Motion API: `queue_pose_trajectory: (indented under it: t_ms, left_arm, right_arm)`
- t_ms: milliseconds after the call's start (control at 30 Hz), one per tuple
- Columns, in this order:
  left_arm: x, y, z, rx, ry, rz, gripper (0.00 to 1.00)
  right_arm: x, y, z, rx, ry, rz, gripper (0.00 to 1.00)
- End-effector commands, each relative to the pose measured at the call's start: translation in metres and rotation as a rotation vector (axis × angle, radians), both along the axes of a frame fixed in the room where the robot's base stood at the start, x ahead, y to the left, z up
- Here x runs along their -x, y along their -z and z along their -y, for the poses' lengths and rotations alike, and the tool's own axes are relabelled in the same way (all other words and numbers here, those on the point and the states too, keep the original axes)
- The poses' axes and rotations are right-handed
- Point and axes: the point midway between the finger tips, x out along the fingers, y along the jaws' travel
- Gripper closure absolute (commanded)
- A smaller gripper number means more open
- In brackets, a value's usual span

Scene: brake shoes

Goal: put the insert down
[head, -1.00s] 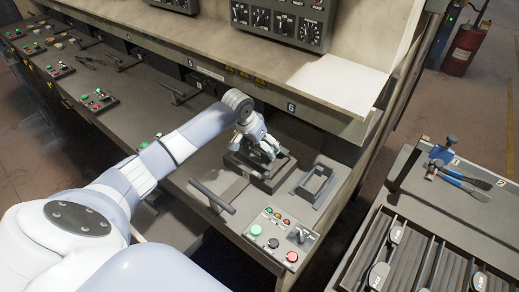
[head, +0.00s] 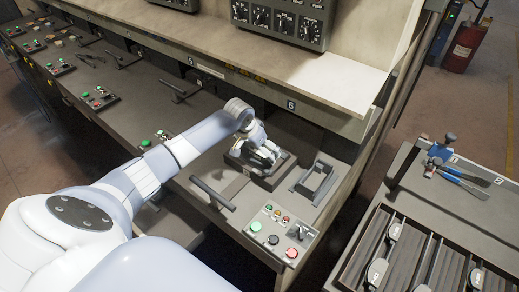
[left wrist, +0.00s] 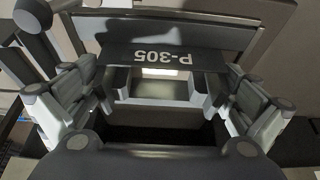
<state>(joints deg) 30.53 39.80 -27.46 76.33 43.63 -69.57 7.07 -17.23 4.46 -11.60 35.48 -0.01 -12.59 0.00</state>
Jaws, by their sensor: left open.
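The insert (left wrist: 165,57) is a dark plate marked P-305, upside down in the left wrist view, with a grey bracket-like body. It sits between the spread fingers of my left gripper (left wrist: 158,108), which is open. In the head view my left gripper (head: 263,153) is low over a dark block-like fixture (head: 284,170) on the bench, by the number 6. The gripper hides most of what lies in this fixture, and I cannot tell whether the fingers touch the insert. My right gripper is not in view.
An empty dark frame (head: 316,182) stands right of the fixture. A button panel (head: 281,233) and a bar handle (head: 212,193) are at the bench's front. A shelf (head: 300,85) overhangs behind. A cart (head: 421,200) with blue-handled tools (head: 462,177) stands to the right.

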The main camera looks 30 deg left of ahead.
Motion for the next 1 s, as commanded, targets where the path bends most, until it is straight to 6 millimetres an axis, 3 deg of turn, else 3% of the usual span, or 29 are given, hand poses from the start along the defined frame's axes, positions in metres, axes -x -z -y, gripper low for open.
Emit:
queue_pose_trajectory:
  t_ms: [267,700,1000]
  left_arm:
    - [0.005,-0.017,-0.001,0.0,0.001,0.002,0.0]
    - [0.038,-0.095,-0.004,-0.001,0.001,0.002,0.0]
    - [0.046,-0.115,-0.004,0.0,0.0,0.0,0.0]
  right_arm:
    - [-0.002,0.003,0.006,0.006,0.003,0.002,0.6]
    - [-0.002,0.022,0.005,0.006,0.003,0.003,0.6]
    - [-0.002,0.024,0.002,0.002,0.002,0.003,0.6]
